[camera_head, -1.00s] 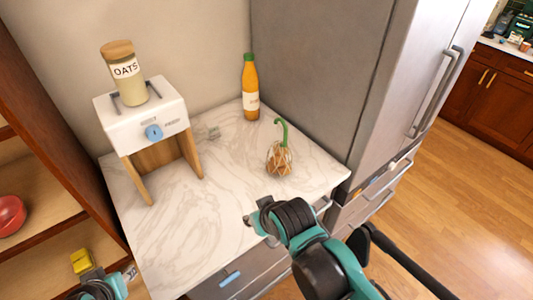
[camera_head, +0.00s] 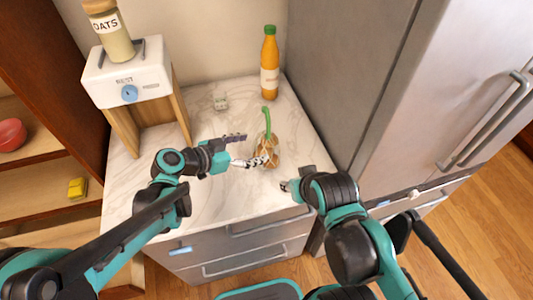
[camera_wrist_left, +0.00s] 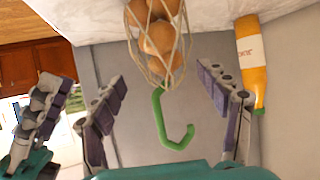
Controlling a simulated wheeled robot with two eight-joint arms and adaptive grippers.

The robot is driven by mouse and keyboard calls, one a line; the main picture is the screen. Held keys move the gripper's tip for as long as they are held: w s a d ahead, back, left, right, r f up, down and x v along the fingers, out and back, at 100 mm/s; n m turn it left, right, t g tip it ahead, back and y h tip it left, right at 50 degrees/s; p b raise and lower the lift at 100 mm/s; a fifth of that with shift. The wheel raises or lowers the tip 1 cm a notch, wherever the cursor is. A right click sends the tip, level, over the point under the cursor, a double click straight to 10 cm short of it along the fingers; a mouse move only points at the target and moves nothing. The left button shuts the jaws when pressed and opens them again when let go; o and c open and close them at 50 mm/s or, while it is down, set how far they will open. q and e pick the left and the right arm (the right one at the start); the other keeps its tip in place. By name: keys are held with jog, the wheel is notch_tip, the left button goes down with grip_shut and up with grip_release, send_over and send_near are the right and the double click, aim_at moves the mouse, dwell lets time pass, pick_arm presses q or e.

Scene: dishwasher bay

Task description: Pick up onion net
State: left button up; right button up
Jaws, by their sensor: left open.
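The onion net (camera_head: 269,154), a mesh bag of brown onions with a green hook-shaped handle (camera_head: 267,122), stands on the marble counter. My left gripper (camera_head: 252,149) is open just left of it, and one finger overlaps the lower net in the head view. In the left wrist view the net (camera_wrist_left: 160,42) hangs in from the top, with its hook (camera_wrist_left: 172,140) between the spread fingers of my left gripper (camera_wrist_left: 162,88). I see no grip on it. My right gripper (camera_head: 292,180) is at the counter's front right, below the net; its jaw opening is unclear.
An orange bottle (camera_head: 270,62) with a green cap stands behind the net. The fridge (camera_head: 370,90) bounds the counter (camera_head: 215,185) on the right. A white-topped stand (camera_head: 128,70) with an oats jar (camera_head: 108,32) is at the left.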

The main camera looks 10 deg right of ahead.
aim_at(259, 146)
pick_arm(q)
jog(key=shift+b+x, duration=0.3)
jog(key=shift+x, duration=0.8)
jog(key=shift+w+d+f, duration=0.1)
jog(key=shift+w+f, duration=0.1)
jog(key=shift+f, duration=0.05)
jog(key=b+x, duration=0.2)
jog(key=x, duration=0.1)
jog(key=shift+w+d+f, duration=0.2)
jog(key=shift+f, duration=0.1)
jog(key=shift+w+d+f, duration=0.1)
jog(key=shift+w+d, duration=0.15)
jog(key=shift+d, duration=0.15)
jog(key=shift+a, duration=0.1)
jog(key=shift+c, duration=1.2)
grip_shut()
